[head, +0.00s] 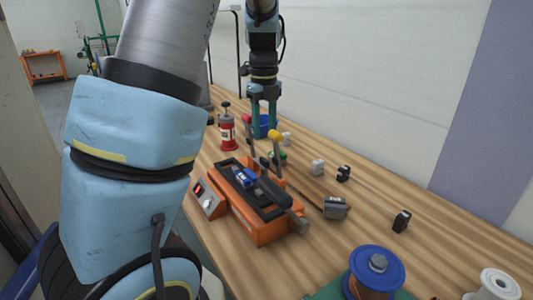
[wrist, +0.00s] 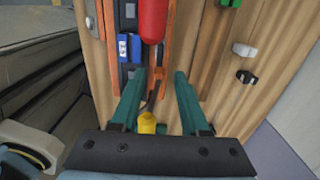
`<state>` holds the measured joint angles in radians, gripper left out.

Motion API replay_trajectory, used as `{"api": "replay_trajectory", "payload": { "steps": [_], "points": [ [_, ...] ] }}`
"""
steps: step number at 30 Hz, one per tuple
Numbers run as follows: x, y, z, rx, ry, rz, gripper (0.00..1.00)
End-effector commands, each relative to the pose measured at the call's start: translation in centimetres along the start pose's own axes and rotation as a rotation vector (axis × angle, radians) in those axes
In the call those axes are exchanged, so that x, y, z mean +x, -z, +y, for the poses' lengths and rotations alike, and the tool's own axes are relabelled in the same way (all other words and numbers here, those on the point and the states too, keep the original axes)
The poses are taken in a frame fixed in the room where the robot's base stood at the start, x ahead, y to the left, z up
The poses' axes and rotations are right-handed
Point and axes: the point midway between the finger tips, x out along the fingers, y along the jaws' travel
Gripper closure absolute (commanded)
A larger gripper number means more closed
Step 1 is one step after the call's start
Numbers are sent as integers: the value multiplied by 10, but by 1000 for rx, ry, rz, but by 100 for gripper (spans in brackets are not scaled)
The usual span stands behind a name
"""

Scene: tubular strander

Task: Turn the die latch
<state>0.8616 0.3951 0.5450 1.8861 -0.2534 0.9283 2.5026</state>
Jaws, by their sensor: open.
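An orange machine (head: 258,224) with a dark top stands on the wooden bench. Two levers rise at its far end, one with a red grip (head: 247,121) and one with a yellow knob (head: 274,135). I cannot tell which part is the die latch. My gripper (head: 263,108) is open and points down above the far end of the machine. In the wrist view, the yellow knob (wrist: 147,123) shows between the teal fingers (wrist: 158,78), and the red grip (wrist: 153,18) lies beyond the fingertips. I see no clear contact. A blue block (head: 245,178) sits on the machine's top.
Small white (head: 318,168) and black (head: 343,173) blocks and a grey block (head: 335,208) lie to the right. A blue spool (head: 376,264) is at the front right.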

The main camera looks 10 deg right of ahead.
Motion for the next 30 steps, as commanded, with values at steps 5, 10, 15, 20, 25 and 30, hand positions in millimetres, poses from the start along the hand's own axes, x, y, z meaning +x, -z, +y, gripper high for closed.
{"api": "replay_trajectory", "payload": {
  "steps": [5, 10, 15, 20, 25, 30],
  "points": [
    [33, 0, 2, -3, -7, 1, 55],
    [62, 1, 2, -3, -6, 2, 55],
    [80, 0, 1, -2, -1, 1, 55],
    [86, 0, 1, -1, -1, 1, 55],
    [87, 0, 1, -1, 0, 1, 55],
    [86, 0, 1, -1, 0, 1, 68]
  ]
}}
